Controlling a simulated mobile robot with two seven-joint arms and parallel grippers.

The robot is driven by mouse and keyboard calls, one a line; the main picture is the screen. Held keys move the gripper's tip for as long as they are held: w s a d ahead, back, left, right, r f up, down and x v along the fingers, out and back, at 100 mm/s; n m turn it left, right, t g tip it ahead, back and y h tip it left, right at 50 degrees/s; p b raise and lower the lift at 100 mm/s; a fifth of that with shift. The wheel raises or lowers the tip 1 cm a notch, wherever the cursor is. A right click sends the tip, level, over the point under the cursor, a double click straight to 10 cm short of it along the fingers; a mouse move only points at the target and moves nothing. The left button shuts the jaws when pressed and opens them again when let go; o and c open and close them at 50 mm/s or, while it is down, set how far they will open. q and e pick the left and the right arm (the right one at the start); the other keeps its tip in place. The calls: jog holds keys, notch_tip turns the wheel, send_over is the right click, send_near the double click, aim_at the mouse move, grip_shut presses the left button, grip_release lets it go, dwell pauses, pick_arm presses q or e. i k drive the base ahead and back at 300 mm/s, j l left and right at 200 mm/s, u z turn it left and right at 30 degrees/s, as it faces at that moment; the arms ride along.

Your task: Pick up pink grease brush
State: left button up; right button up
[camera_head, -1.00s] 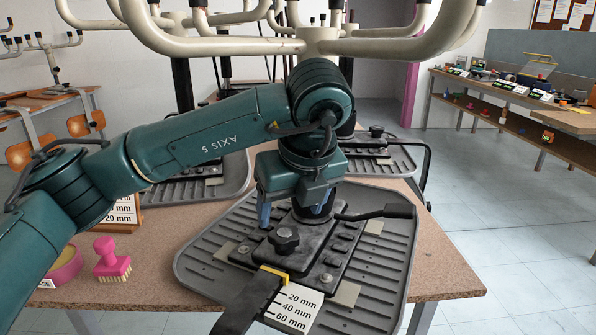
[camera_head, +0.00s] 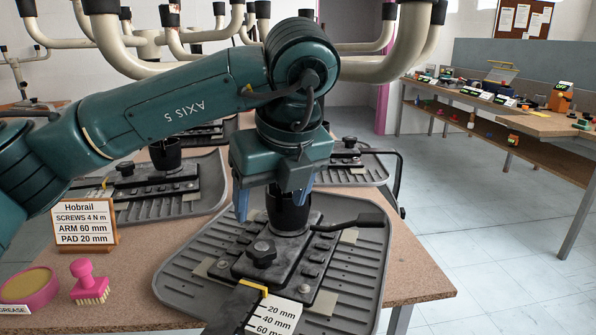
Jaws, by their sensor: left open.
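The pink grease brush (camera_head: 88,280) stands bristles down on the brown table at the lower left in the head view. It has a round-topped pink handle and pale bristles. Just left of it is a round pink tub (camera_head: 32,287) with a yellowish top and a label reading GREASE. My left gripper (camera_head: 273,200) is open, with blue fingers pointing down. It is well to the right of the brush, over a black fixture with a dark cup (camera_head: 288,210) that shows between and behind the fingers. My right gripper is not in view.
A grey ribbed tray (camera_head: 180,272) holds the black fixture with a knob (camera_head: 261,253) and lever (camera_head: 350,222). A Hobrail sign (camera_head: 85,223) stands behind the brush. More trays with fixtures lie at the back. Bare table lies right of the brush.

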aim_at(89, 289)
jog(key=k, duration=0.95)
